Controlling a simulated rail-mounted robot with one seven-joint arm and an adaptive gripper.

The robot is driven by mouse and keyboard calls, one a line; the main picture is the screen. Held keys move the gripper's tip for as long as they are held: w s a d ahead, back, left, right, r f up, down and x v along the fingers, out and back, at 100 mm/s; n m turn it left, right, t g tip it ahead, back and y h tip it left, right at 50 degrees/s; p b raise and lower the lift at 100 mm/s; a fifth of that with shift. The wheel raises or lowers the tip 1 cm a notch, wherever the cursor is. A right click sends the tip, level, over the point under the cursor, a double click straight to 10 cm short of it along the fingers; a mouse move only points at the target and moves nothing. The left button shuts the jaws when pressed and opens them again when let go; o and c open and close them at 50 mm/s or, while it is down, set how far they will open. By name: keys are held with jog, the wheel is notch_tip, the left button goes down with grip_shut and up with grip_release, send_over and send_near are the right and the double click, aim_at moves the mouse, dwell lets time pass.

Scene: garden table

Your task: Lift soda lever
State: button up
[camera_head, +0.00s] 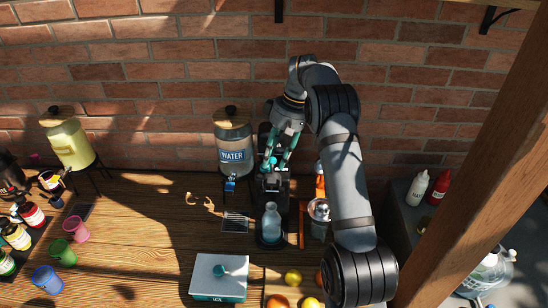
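A black soda machine (270,190) stands on the wooden table, with a clear bluish bottle (271,222) upright at its front. My gripper (274,164) points down over the top of the machine, with its two teal fingers apart. Dark machine parts show between and behind the fingers. I cannot make out the lever separately, and I cannot tell whether the fingers touch the machine.
A water dispenser (233,138) stands close to the left of the machine. An orange bottle (320,180) and a metal shaker (319,210) stand close to its right. A white-lidded ice box (219,278) and fruit (293,278) lie in front. The brick wall (180,70) is behind.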

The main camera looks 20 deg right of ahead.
jog(key=shift+o, duration=0.4)
jog(key=shift+s+r, duration=0.1)
jog(key=shift+r, duration=0.05)
jog(key=shift+d+r, duration=0.1)
jog(key=shift+r, duration=0.15)
jog(key=v, duration=0.7)
jog(key=shift+f, duration=0.1)
jog(key=x, duration=0.7)
jog(key=shift+a+f, duration=0.2)
